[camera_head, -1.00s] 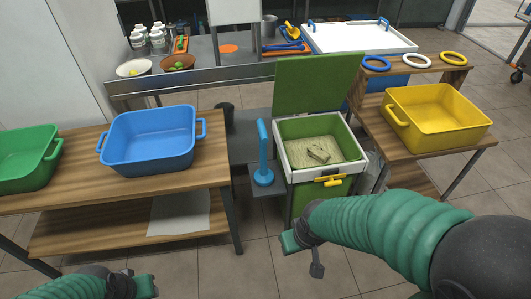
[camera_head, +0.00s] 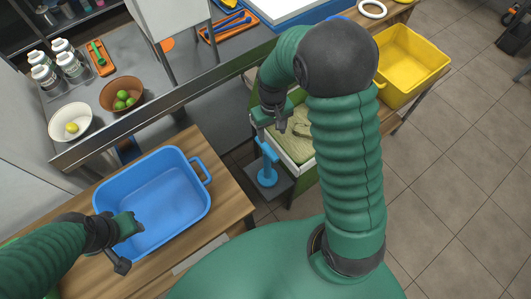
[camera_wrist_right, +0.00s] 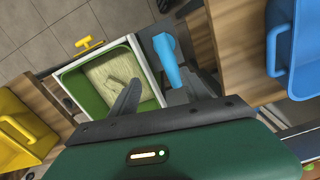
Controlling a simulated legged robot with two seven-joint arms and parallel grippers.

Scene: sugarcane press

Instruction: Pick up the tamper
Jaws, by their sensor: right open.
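The blue tamper (camera_head: 267,168) stands upright on a small dark side shelf (camera_head: 282,190) beside the green bin. My right gripper (camera_head: 268,128) is open and empty just above the tamper's top. In the right wrist view, the tamper (camera_wrist_right: 168,60) appears ahead of the two dark fingers (camera_wrist_right: 162,88), nearer the right one. I see no contact with it. My left gripper (camera_head: 123,243) is over the blue tub (camera_head: 160,198); its opening is unclear.
The green bin's white rim (camera_head: 298,167) is right of the tamper, with pale material inside, partly hidden by my right arm. A wooden table (camera_head: 225,205) with the blue tub is on the left. A yellow tub (camera_head: 412,70) stands at the right. A grey counter lies behind.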

